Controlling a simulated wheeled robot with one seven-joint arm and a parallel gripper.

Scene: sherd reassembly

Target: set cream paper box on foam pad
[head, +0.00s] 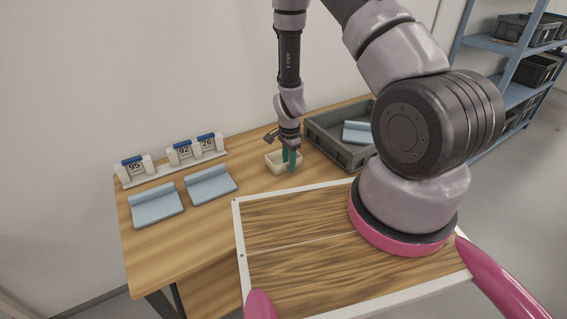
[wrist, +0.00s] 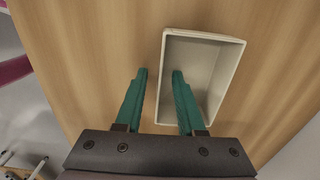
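The cream paper box (head: 273,165) is a small open-topped tray on the wooden table, left of the grey crate. In the wrist view the box (wrist: 238,60) looks empty. My gripper (head: 290,165) is low over the box. In the wrist view its teal fingers (wrist: 160,74) are open, one outside the box's left wall and one over its inside, with gaps on both sides of the wall. Two light blue pads, likely foam, lie on the table, a left one (head: 157,204) and a right one (head: 210,186). A similar blue piece (head: 357,134) is in the crate.
The grey crate (head: 334,150) stands right of the box. A white-rimmed wooden tray (head: 241,255) is in front. A blue shelf (head: 515,93) holds dark bins at right.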

